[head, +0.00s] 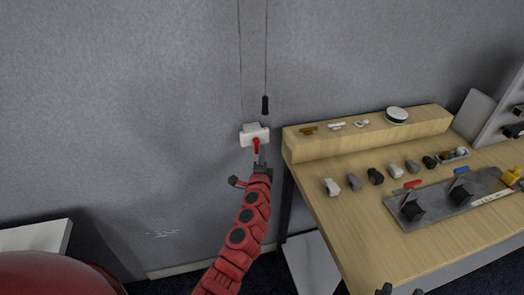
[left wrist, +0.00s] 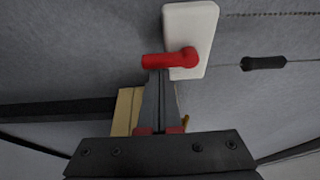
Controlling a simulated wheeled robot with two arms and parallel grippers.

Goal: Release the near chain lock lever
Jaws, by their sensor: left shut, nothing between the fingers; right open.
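The chain lock is a white box (head: 248,136) on the grey wall, with a red lever (head: 256,145) hanging down from its pivot. In the left wrist view the lever (left wrist: 160,62) lies across the white plate (left wrist: 190,22) and points left. Two thin cords rise from the box, and one carries a black pull (head: 265,105). My left gripper (head: 262,160) is shut and empty, its tips just under the lever's free end; I cannot tell if they touch. My right gripper (head: 400,291) is open at the bottom edge, mostly out of frame.
A wooden table (head: 345,215) stands to the right with a raised shelf (head: 300,150), several small knobs and a grey metal plate (head: 400,222) bearing black clamps. The wall left of the lock is clear.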

